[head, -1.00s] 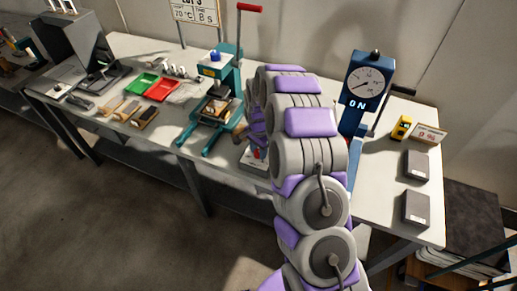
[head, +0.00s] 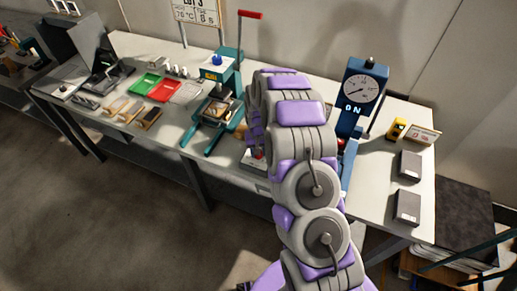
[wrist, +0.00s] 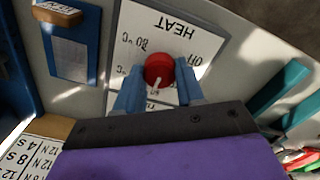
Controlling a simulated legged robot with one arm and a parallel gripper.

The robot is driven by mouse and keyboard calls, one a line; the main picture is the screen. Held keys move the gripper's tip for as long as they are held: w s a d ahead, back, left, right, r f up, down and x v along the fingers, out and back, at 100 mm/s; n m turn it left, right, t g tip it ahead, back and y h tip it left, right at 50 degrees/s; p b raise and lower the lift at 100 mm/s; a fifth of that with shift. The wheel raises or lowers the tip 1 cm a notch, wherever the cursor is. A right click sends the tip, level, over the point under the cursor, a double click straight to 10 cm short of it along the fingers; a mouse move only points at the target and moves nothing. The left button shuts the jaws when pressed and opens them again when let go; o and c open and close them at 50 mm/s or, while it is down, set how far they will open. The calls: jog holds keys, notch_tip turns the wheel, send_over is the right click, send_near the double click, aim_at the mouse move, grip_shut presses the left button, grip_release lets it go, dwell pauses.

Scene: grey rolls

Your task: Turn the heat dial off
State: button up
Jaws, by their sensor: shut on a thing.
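The red heat dial (wrist: 157,66) sits on a white panel (wrist: 205,45) marked HEAT in the wrist view, upside down there. The panel has an OFF mark and temperature marks around the dial. A white pointer line shows on the dial's lower part in that view. My gripper (wrist: 160,80) is shut on the dial, with one blue finger on each side of it. In the head view my arm hides the gripper and most of the dial area.
A teal press (head: 218,85) with a red-tipped lever stands left of my arm. A blue press with a round gauge (head: 361,88) stands to the right. Green (head: 146,84) and red (head: 188,92) trays lie on the table's left part. Two grey blocks lie at the right end.

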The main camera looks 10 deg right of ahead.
jog(key=n, duration=0.4)
jog(key=n+p, duration=0.1)
jog(key=n, duration=0.1)
jog(key=shift+w+r, duration=0.15)
jog(key=shift+w, duration=0.1)
jog(key=n, duration=0.6)
jog(key=shift+a+n, duration=0.1)
jog(key=shift+n, duration=0.3)
jog(key=n+b, duration=0.1)
jog(key=n, duration=1)
jog(key=shift+n+b, duration=0.35)
jog(key=shift+n, duration=0.05)
jog(key=shift+s, duration=0.1)
jog(key=o, duration=1)
jog(key=shift+s, duration=0.1)
jog(key=shift+o, duration=0.2)
